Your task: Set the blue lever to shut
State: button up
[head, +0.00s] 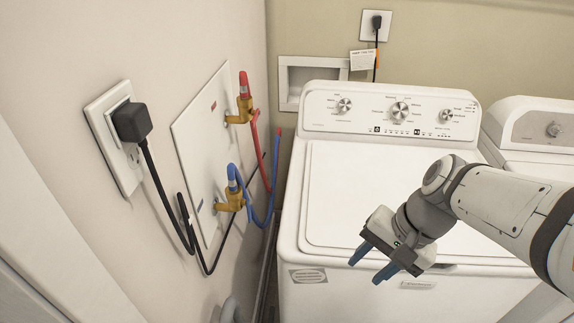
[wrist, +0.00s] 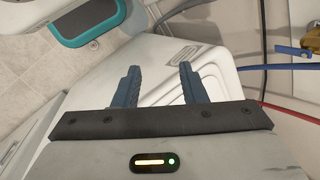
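The blue lever (head: 232,175) is on the lower brass valve (head: 230,203) of the wall plate at left in the head view. It points upward there, close to the looping blue hose. A blue piece that looks like the same lever (wrist: 291,51) shows at the right edge of the wrist view, beside brass. My gripper (head: 368,266) is in front of the washer, to the right of the lever and well apart from it. In the wrist view my gripper (wrist: 157,82) has its two blue fingers spread, with nothing between them.
A red lever (head: 244,84) stands on the upper brass valve. Red (head: 266,165) and blue (head: 254,222) hoses hang beside the valves. A black plug (head: 132,122) and cord are at left. The washer (head: 390,180) fills the middle, with another machine (head: 540,130) at right.

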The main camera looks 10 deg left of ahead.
jog(key=w+a+f+m+g+y+b, duration=0.35)
jog(key=a+m+y, duration=0.2)
jog(key=a, duration=0.45)
jog(key=m+t+y+b, duration=0.2)
jog(key=m+y+b, duration=0.2)
jog(key=m+y, duration=0.35)
send_near(250, 213)
jog(key=shift+a+f, duration=0.45)
jog(key=shift+a, duration=0.3)
jog(key=a, duration=0.7)
jog(key=shift+s, duration=0.35)
jog(key=shift+a, duration=0.1)
jog(key=shift+r, duration=0.1)
grip_shut()
